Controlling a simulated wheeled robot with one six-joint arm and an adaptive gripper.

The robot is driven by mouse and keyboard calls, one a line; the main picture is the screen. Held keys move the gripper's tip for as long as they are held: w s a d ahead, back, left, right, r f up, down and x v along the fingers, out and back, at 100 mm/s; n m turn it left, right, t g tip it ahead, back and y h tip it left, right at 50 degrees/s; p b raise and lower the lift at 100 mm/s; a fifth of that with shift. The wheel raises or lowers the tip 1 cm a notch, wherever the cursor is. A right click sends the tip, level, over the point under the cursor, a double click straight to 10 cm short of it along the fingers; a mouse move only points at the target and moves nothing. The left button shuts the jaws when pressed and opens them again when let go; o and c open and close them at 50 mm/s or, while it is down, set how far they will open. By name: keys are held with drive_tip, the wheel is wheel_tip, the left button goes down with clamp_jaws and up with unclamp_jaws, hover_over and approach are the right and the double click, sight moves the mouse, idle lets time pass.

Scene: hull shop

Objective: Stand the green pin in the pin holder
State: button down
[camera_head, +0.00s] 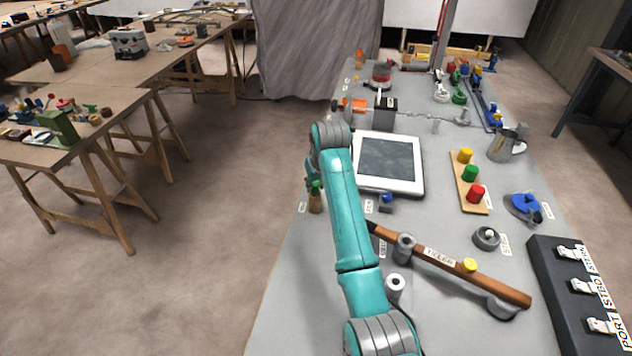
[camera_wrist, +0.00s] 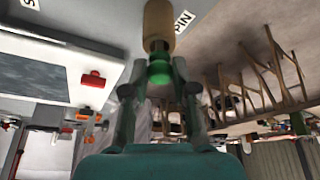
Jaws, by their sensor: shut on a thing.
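The green pin (camera_wrist: 160,70) is between the two fingers of my gripper (camera_wrist: 157,95), which is shut on it, in the wrist view. My gripper there is partly hidden by my arm.
A PIN label (camera_wrist: 184,20) lies beside the holder. A white-framed tablet (camera_head: 388,162) and a small blue item (camera_head: 387,203) are to its right. A wooden tiller (camera_head: 450,262) crosses the front bench. The floor left of the bench is clear.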

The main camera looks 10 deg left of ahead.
drive_tip(key=shift+f, duration=0.55)
idle(0.8)
drive_tip(key=shift+c, duration=2.2)
unclamp_jaws()
drive_tip(key=shift+r, duration=4)
